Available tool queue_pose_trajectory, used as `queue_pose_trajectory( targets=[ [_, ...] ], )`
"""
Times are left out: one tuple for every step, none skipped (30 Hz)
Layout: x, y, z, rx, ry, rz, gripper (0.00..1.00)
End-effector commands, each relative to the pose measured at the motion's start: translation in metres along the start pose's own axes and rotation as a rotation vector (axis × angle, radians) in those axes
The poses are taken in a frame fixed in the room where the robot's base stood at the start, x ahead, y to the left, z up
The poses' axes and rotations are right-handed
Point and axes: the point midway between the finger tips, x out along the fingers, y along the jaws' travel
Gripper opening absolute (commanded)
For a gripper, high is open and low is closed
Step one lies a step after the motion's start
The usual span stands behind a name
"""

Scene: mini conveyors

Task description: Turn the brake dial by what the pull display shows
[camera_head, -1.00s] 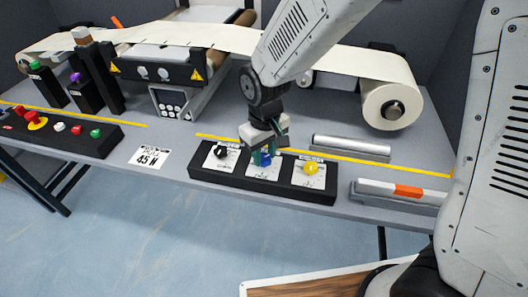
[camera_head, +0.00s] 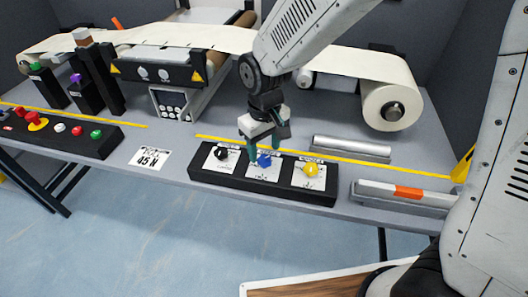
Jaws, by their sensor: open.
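A black dial panel (camera_head: 235,185) lies at the table's front edge. It carries a black dial (camera_head: 221,153) on the left, a blue dial (camera_head: 264,160) in the middle and a yellow dial (camera_head: 311,169) on the right, each on a white plate. The plate labels are too small to read, so I cannot tell which is the brake dial. A white card (camera_head: 150,158) left of the panel reads 45 N. A small grey display unit (camera_head: 171,101) stands behind; its reading is not legible. My gripper (camera_head: 268,150) is open and empty, fingers down, just above the blue dial.
A cream web runs across the back to a large roll (camera_head: 392,107) on the right. A black button panel (camera_head: 60,130) sits at the left. A silver bar (camera_head: 350,145) and a rail with an orange mark (camera_head: 408,191) lie right of the dials.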

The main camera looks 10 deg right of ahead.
Motion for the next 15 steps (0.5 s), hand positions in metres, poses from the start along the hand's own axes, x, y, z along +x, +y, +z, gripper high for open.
queue_pose_trajectory(
  targets=[
    [-0.011,0.0,-0.001,0.0,0.005,0.0,0.54],
    [-0.016,0.0,-0.001,0.0,0.004,0.0,0.54],
    [-0.023,0.0,-0.001,0.0,0.005,0.0,0.54],
    [-0.028,0.0,-0.001,0.0,0.004,0.0,0.54],
    [-0.032,0.0,-0.001,0.0,0.004,0.0,0.54],
    [-0.038,0.0,-0.001,0.0,0.004,0.0,0.54],
    [-0.041,0.0,-0.001,0.0,0.004,0.0,0.54],
    [-0.044,0.0,-0.001,0.0,0.003,0.0,0.54],
    [-0.047,0.0,-0.001,0.0,0.002,0.0,0.54],
    [-0.049,0.0,0.0,0.0,0.001,0.0,0.54],
    [-0.051,0.0,0.0,0.0,0.001,0.0,0.54],
    [-0.052,0.0,0.0,0.0,0.001,0.0,0.54],
    [-0.052,0.0,0.0,0.0,0.001,0.0,0.54],
    [-0.053,0.0,0.0,0.0,0.0,0.0,0.54],
    [-0.053,0.0,0.0,0.0,0.0,0.0,0.54]
  ],
)
